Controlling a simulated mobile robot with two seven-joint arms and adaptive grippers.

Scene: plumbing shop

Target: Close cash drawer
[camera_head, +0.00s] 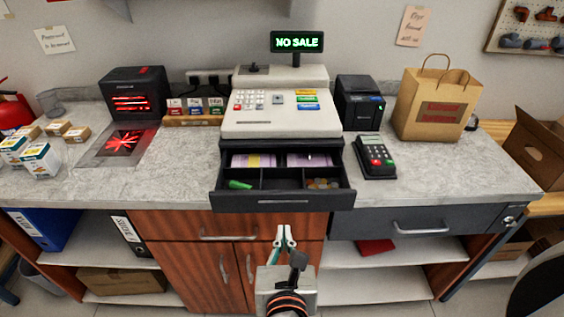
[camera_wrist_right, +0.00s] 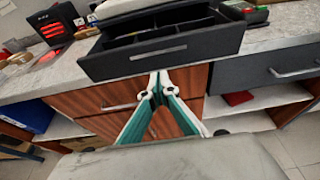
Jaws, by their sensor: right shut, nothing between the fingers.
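The black cash drawer (camera_head: 283,201) is pulled out under the white cash register (camera_head: 280,117) on the counter. Purple notes, a green item and coins lie in its compartments. In the right wrist view the drawer front (camera_wrist_right: 162,57) spans the upper part, with a pale handle slot. My right gripper (camera_head: 284,230) is shut and empty, below and in front of the drawer front. It also shows in the right wrist view (camera_wrist_right: 158,78), its tips seen just under the drawer's lower edge; I cannot tell that they touch it. My left gripper is not in view.
A card terminal (camera_head: 374,157) and a paper bag (camera_head: 436,104) stand right of the register. A scanner (camera_head: 133,92) and small boxes (camera_head: 40,160) stand left. Wooden cabinet doors (camera_head: 215,272) and a closed grey counter drawer (camera_head: 415,224) lie below the countertop.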

